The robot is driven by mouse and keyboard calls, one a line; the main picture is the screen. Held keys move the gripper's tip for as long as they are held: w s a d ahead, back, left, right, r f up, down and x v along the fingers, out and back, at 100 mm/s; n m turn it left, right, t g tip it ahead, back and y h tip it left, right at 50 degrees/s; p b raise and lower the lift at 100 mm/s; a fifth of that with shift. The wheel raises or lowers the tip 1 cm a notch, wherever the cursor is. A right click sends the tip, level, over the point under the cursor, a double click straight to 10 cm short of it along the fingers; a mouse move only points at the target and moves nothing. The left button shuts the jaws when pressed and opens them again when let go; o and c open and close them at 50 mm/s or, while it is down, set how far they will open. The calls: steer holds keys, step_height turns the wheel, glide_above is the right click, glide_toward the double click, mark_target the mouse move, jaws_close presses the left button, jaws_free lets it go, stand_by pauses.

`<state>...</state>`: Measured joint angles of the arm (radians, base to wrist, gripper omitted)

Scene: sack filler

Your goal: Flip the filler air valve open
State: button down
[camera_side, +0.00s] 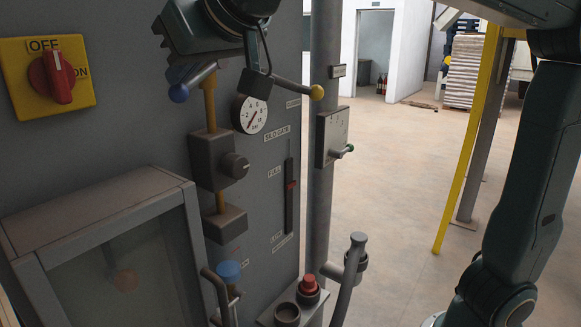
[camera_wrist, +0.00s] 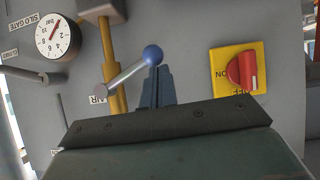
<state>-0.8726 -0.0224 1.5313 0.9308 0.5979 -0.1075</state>
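The air valve lever is a grey rod with a blue ball (camera_side: 178,93) on its end, in front of a yellow vertical pipe (camera_side: 209,103). In the wrist view its blue ball (camera_wrist: 152,54) is at upper centre and the rod slants down left across the pipe, near an "AIR" label (camera_wrist: 97,99). My gripper (camera_wrist: 157,80) has its narrow fingers close together, with their tips right by the ball. I cannot tell if they touch it. In the side view my gripper's body is at the top, above the lever, and the fingertips are hard to make out.
A pressure gauge (camera_side: 250,115) and a yellow-ball silo gate lever (camera_side: 317,92) are right of the valve. A red switch on a yellow plate (camera_side: 48,78) is left. A grey box with a knob (camera_side: 213,160) sits below on the pipe.

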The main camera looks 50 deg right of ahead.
mark_target(184, 98)
steer(key=shift+f, duration=0.7)
steer(key=shift+d+f+n+h, duration=0.15)
steer(key=shift+f+n+h, duration=0.75)
steer(key=d+f+n+h, duration=0.1)
steer(key=d+f+h, duration=0.1)
steer(key=d+f, duration=0.2)
steer(key=shift+d+f+n+t, duration=0.3)
steer(key=shift+d+f+n, duration=0.05)
steer(key=shift+n, duration=0.05)
steer(key=shift+s+r, duration=0.1)
